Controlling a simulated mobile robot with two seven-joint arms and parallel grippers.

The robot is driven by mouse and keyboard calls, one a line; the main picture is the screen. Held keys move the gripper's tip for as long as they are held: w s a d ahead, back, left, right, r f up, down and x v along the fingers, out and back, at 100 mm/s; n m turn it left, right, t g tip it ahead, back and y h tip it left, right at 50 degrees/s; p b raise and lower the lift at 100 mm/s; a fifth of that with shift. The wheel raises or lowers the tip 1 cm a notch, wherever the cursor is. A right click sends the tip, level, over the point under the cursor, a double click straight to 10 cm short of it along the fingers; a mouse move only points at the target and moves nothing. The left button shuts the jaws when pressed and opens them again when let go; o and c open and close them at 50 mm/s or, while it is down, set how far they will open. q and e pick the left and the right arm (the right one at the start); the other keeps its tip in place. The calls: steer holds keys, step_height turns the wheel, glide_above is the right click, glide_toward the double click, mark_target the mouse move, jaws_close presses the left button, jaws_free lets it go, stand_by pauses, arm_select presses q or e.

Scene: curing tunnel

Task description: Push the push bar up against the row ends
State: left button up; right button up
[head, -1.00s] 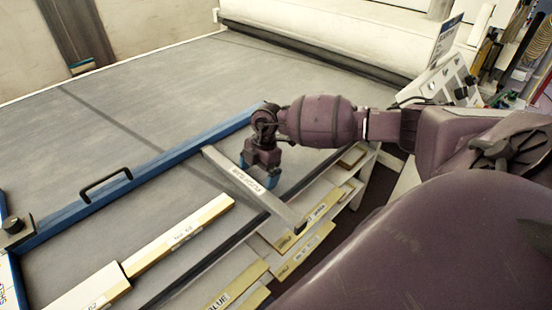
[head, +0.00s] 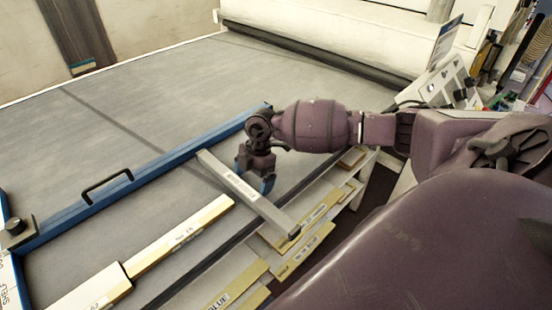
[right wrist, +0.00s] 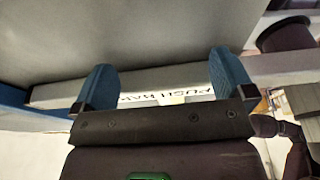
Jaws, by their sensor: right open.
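The push bar (head: 238,182) is a light grey bar with a white label, lying slantwise on the grey belt. Its far end is close to the blue rail and its near end reaches over the belt's front edge. A row of cream pieces (head: 182,237) lies to its left, with a narrow gap between the row's right end and the bar. My right gripper (head: 255,170) is at the bar's right side, low over the belt. In the right wrist view it (right wrist: 165,82) is open, blue fingers apart, with the lettered bar (right wrist: 160,98) showing between them. My left gripper is out of view.
A blue rail (head: 160,165) with a black handle (head: 106,184) runs across the belt (head: 230,85). Labelled cream pieces (head: 305,250) sit below the front edge. A control box (head: 450,85) stands at the right. The belt behind the rail is clear.

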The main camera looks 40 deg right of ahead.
mark_target(244, 184)
steer(key=shift+s+a, duration=0.1)
steer(key=shift+a, duration=0.65)
steer(key=shift+a+p, duration=0.5)
steer(key=shift+a, duration=0.15)
steer(key=shift+s+a, duration=0.15)
steer(key=shift+a, duration=0.5)
steer(key=shift+d, duration=0.2)
steer(key=shift+d, duration=0.3)
steer(key=shift+d+p, duration=0.3)
steer(key=shift+d, duration=0.2)
